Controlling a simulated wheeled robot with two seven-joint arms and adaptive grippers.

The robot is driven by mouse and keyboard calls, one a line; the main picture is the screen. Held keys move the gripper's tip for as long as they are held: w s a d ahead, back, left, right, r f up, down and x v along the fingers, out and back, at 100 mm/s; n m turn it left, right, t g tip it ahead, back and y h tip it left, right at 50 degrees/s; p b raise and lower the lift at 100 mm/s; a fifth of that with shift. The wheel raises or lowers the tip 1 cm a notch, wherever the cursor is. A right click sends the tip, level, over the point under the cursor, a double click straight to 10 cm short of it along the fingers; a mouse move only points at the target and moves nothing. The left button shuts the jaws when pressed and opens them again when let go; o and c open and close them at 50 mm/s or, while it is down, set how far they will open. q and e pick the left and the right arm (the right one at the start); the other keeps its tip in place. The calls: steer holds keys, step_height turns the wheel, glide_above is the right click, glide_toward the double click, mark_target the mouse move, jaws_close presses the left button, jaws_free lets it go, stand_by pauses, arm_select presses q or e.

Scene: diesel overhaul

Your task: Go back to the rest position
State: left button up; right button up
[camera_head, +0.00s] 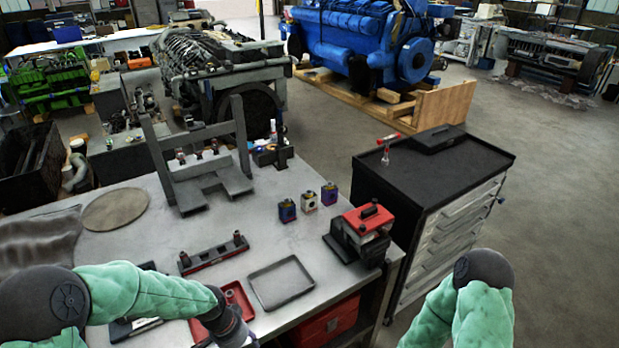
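My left arm comes in from the left in a green sleeve over the front of the workbench (140,243). Its dark wrist end, with my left gripper (238,337), sits at the bottom edge near the red tray (238,296). The fingers are cut off or too dark to tell whether they are open or shut. My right arm shows only as a green-sleeved bend at the bottom right, beside the tool cabinet; my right gripper is outside the picture.
On the bench are an empty grey tray (280,283), a rail with small parts (212,253), a grey fixture (205,170), small boxes (309,201) and a red-and-black device (368,221). A black-topped drawer cabinet (425,195) stands at right. Floor right of it is clear.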

arm_select(q)
steer(key=s+d+f+n+b, duration=0.2)
steer(key=s+f+n, duration=0.1)
steer(key=f, duration=0.4)
steer(key=s+d+f+n+h+b, duration=0.1)
steer(key=s+d+f+n+b, duration=0.1)
steer(key=f, duration=0.5)
steer(key=s+d+f+n+b, duration=0.1)
steer(key=s+d+f+n, duration=0.2)
steer(key=s+f, duration=0.2)
step_height(320, 180, down, 3)
steer(key=shift+s+d+n+t+h+b, duration=0.2)
steer(key=shift+n+t+h+b, duration=0.1)
steer(key=shift+n+b, duration=0.1)
